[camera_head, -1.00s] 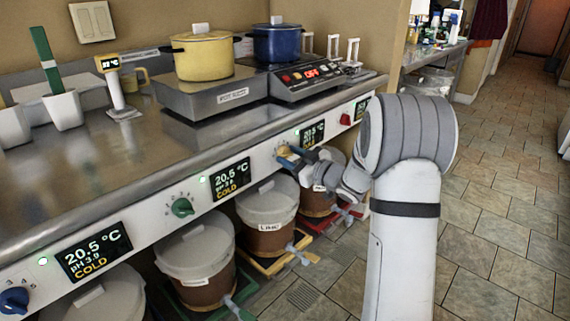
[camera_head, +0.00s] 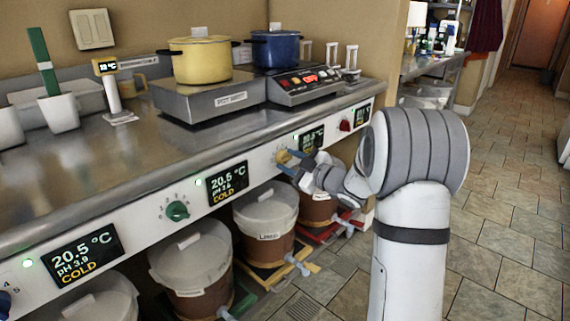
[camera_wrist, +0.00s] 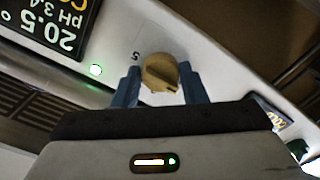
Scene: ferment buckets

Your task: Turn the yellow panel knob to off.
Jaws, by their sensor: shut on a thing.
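The yellow panel knob (camera_wrist: 160,72) is on the white front panel, seen large in the wrist view. It also shows in the head view (camera_head: 282,156), partly covered by my gripper. My gripper (camera_wrist: 158,88) has its two blue fingers on either side of the knob, shut on it. In the head view my gripper (camera_head: 290,160) reaches the panel from the right. A digit 5 shows beside the knob, and a green light (camera_wrist: 96,70) is lit on the panel. The other dial marks are too small or hidden to read.
A green knob (camera_head: 177,211) and a red knob (camera_head: 345,126) sit on the same panel. A display (camera_head: 228,183) reads 20.5 °C, COLD. Lidded buckets (camera_head: 266,215) stand below. A yellow pot (camera_head: 201,60) and a blue pot (camera_head: 274,48) stand above. Tiled floor (camera_head: 500,230) is clear at right.

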